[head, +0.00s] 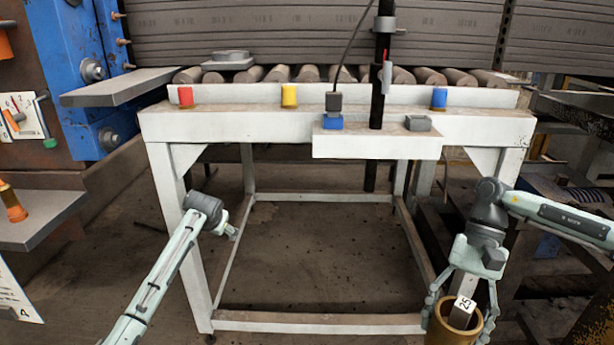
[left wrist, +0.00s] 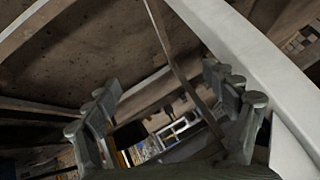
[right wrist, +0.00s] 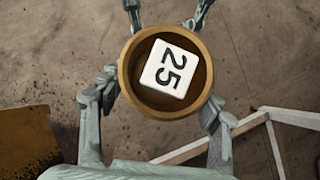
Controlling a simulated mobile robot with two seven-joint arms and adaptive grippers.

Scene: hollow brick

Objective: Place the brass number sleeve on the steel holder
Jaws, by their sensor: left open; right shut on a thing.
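The brass number sleeve (head: 440,327) is a round, open-topped brass cup at the lower right, with a white-topped block marked 25 (head: 464,306) inside. In the right wrist view the sleeve's rim (right wrist: 126,78) rings the 25 block (right wrist: 169,70). My right gripper (head: 460,300) is shut on the sleeve, its fingers around the outside, low beside the table's right leg. My left gripper (head: 232,232) is open and empty, low at the table's left; its spread fingers show in the left wrist view (left wrist: 172,115).
A white roller table (head: 240,122) spans the middle, with red, yellow and blue blocks along its front and a black post (head: 378,90). A blue machine frame (head: 70,60) with a grey plate (head: 120,87) stands left. A shelf (head: 45,220) juts in at left.

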